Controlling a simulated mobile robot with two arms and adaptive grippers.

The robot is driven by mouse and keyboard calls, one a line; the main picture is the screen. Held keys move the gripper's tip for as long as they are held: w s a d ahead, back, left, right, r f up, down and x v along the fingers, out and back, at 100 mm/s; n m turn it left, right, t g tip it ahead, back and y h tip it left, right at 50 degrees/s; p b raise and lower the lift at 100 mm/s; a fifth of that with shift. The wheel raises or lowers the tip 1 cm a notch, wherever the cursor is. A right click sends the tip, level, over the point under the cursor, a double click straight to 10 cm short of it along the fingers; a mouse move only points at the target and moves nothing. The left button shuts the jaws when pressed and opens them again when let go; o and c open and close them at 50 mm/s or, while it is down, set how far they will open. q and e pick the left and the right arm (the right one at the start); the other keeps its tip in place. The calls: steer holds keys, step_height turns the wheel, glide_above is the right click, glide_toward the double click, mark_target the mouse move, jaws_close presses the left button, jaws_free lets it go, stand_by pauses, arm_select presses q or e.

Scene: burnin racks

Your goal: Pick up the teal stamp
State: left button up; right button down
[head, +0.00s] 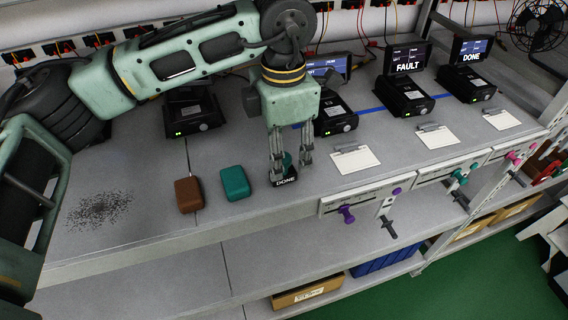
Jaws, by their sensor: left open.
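The teal stamp (285,181) stands on the grey bench top near its front edge. Its dark base reads DONE, and part of its teal handle shows between my fingers. My left gripper (292,165) points down over the stamp, with its open fingers on either side of the handle. The fingers hide much of the stamp, and I cannot tell whether they touch it. My right gripper is not in view.
A teal case (235,183) and a brown case (189,194) lie left of the stamp. Black units with screens (406,93) stand behind, with clipboards (355,160) in front. Purple-handled tools (347,214) hang at the front edge. A dark speckled patch (99,210) marks the left bench.

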arm_select(q)
step_height(320, 180, down, 4)
steer(key=shift+s+a+r+p, duration=0.1)
steer(key=shift+r+p, duration=0.15)
steer(key=shift+p, duration=0.85)
steer(key=shift+f, duration=0.6)
steer(key=shift+c, duration=0.7)
jaws_close()
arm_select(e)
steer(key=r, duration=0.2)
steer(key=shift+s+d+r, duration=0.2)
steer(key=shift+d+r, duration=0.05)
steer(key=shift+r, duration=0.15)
